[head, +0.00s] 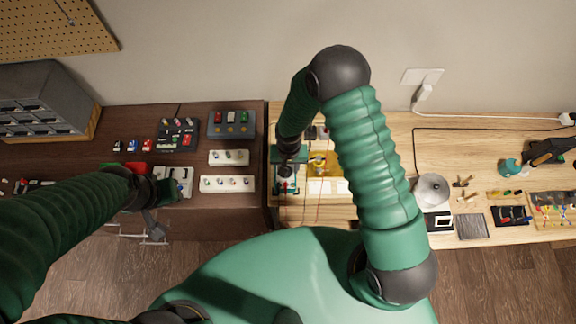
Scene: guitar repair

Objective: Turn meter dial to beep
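My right gripper (287,184) points down over a small green and dark device on the left end of the light wooden bench. This device may be the meter, but my gripper and wrist cover much of it, and I cannot make out its dial. Whether the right fingers touch it is too small to tell. A yellow item (321,160) lies just to the right, with thin red leads (319,200) near it. My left gripper (160,208) is over the front edge of the dark bench, beside a white block; its finger opening is unclear.
The dark bench (85,150) holds trays (228,184) of small parts and a grey drawer cabinet (45,98). The light bench (460,140) has a lamp (432,190), hand tools and a cable. My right arm hides part of this bench.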

